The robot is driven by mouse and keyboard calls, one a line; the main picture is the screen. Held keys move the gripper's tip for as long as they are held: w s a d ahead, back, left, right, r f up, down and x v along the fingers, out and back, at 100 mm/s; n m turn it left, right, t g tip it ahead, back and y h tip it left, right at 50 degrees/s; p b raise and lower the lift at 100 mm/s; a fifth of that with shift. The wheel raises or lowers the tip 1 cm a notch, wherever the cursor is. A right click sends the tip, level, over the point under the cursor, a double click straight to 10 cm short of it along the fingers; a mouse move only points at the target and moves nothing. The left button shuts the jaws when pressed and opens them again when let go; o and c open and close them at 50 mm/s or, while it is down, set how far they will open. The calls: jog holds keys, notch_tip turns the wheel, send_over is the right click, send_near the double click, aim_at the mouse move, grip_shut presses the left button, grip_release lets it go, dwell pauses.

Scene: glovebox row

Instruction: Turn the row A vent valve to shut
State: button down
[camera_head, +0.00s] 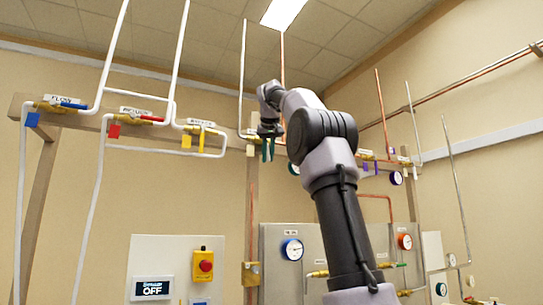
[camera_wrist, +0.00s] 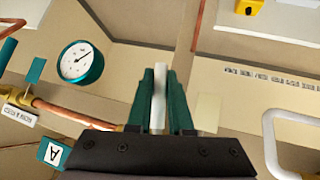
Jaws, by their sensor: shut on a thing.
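My gripper (camera_wrist: 160,75) is shut on a narrow pale bar (camera_wrist: 159,95), which shows between its two green fingers in the wrist view. I take the bar to be the row A vent valve's handle; the valve body is mostly hidden behind the gripper. A copper pipe (camera_wrist: 75,116) runs toward the valve, with a green A tag (camera_wrist: 52,153) beside it. In the head view my gripper (camera_head: 268,150) is up at the pipe rail, and the arm covers part of the view. The handle cannot be made out clearly there.
Valves with blue (camera_head: 75,105), red (camera_head: 151,118) and yellow (camera_head: 201,138) levers sit along the rail to the left. A green-rimmed gauge (camera_wrist: 81,61) is near my gripper. Below are a yellow box with a red button (camera_head: 206,265) and a grey gauge panel (camera_head: 270,240).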

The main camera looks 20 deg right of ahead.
jog(key=shift+a+f+m+y, duration=0.15)
jog(key=shift+a+m+y, duration=0.25)
jog(key=shift+a+y, duration=0.4)
jog(key=shift+d, duration=0.15)
jog(key=c, duration=0.8)
grip_release()
jog(key=shift+c, duration=0.2)
